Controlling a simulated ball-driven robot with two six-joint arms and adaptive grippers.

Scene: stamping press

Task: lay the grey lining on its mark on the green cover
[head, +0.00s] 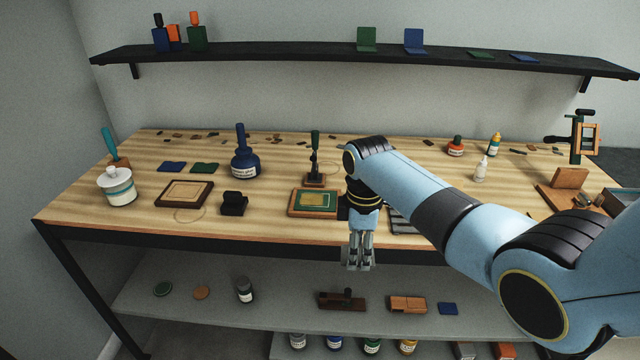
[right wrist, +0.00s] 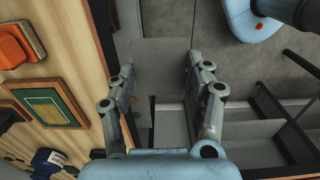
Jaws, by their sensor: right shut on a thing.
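The green cover (head: 316,201) lies flat in a brown wooden tray near the bench's front edge, with a thin yellow rectangular outline as its mark. It also shows at the left of the right wrist view (right wrist: 46,106). My right gripper (head: 358,266) points down just in front of the bench edge, to the right of the cover and apart from it. In the right wrist view, it is shut on the grey lining (right wrist: 160,62), a flat plate between its fingers. I cannot make out the lining in the head view. My left gripper is not in view.
A stamping tool (head: 315,160) stands behind the cover, with a blue bottle (head: 242,160) to the left. A small black block (head: 233,203) and a framed tan panel (head: 185,193) lie left of the cover. A lower shelf (head: 200,305) runs beneath the bench.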

